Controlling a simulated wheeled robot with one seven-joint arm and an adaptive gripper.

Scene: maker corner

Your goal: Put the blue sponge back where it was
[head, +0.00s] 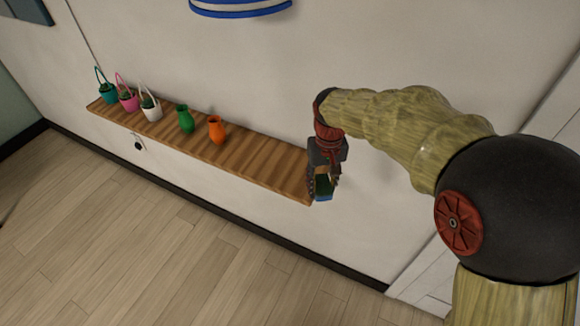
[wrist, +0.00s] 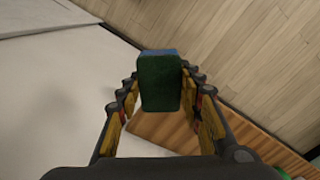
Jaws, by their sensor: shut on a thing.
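The blue sponge (head: 323,185) is between the fingers of my gripper (head: 322,190). In the head view it shows a dark green face with a blue edge at the bottom. In the wrist view the sponge (wrist: 160,82) shows a dark green side with a thin blue strip at its far end. My gripper (wrist: 162,105) is shut on it. The gripper points down at the right end of the wooden shelf (head: 260,168). I cannot tell whether the sponge touches the shelf's end or hangs just beyond it.
On the shelf's left half stand a teal basket (head: 107,92), a pink basket (head: 129,102), a white basket (head: 151,109), a green vase (head: 185,120) and an orange vase (head: 217,131). The shelf's right half is bare. A blue-striped object (head: 240,10) is on the wall above.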

